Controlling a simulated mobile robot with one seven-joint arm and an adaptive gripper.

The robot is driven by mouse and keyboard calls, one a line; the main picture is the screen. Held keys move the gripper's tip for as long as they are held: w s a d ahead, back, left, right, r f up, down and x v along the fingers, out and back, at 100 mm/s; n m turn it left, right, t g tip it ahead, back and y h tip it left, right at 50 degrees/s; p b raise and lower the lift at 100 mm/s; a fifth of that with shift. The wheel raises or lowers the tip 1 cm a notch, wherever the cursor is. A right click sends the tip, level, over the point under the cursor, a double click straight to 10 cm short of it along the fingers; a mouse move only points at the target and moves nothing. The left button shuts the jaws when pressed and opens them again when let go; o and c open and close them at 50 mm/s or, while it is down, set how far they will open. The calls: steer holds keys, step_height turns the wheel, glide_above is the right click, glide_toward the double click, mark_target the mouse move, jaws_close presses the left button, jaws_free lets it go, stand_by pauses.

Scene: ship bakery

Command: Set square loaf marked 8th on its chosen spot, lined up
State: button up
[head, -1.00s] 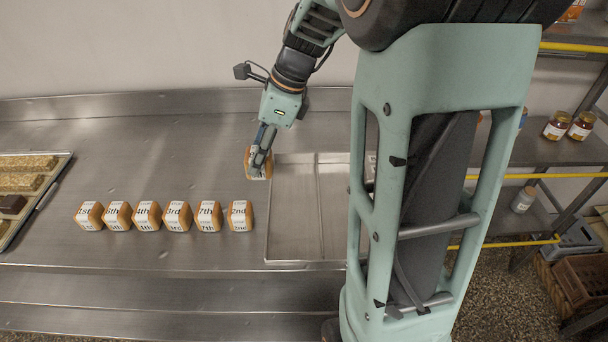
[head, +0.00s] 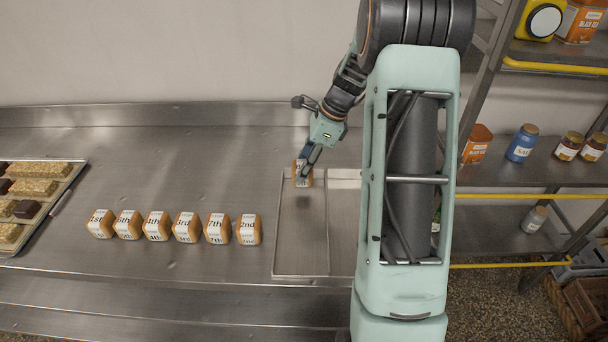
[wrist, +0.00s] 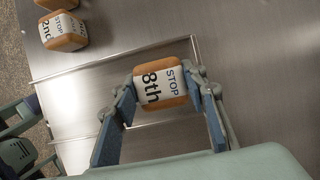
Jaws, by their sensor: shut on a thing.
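The square loaf marked 8th (wrist: 160,85) is brown with a white label reading STOP and 8th in the wrist view. My gripper (wrist: 163,92) is shut on it, with a finger at each side. In the head view the held loaf (head: 302,176) is at the upper left corner of a shallow metal tray (head: 300,272), and my gripper (head: 306,166) partly covers it. A dark shadow on the tray lies below the loaf, which looks raised above the tray floor. The tray has a divider and looks empty; my arm hides its right part.
Several labelled loaves stand in a row left of the tray, from 1st (head: 100,223) to 2nd (head: 248,229). A tray of pastries (head: 48,168) lies at the far left. Shelves with jars (head: 569,146) stand at the right. The counter (head: 190,150) behind the row is clear.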

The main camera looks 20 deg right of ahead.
steer(key=shift+w+d+f, duration=0.15)
steer(key=shift+d+f, duration=0.1)
steer(key=shift+f, duration=1.65)
steer(key=shift+f, duration=0.2)
steer(key=o, duration=0.9)
steer(key=shift+r, duration=0.1)
steer(key=shift+r, duration=0.2)
steer(key=v, duration=1.2)
steer(key=shift+d, duration=0.1)
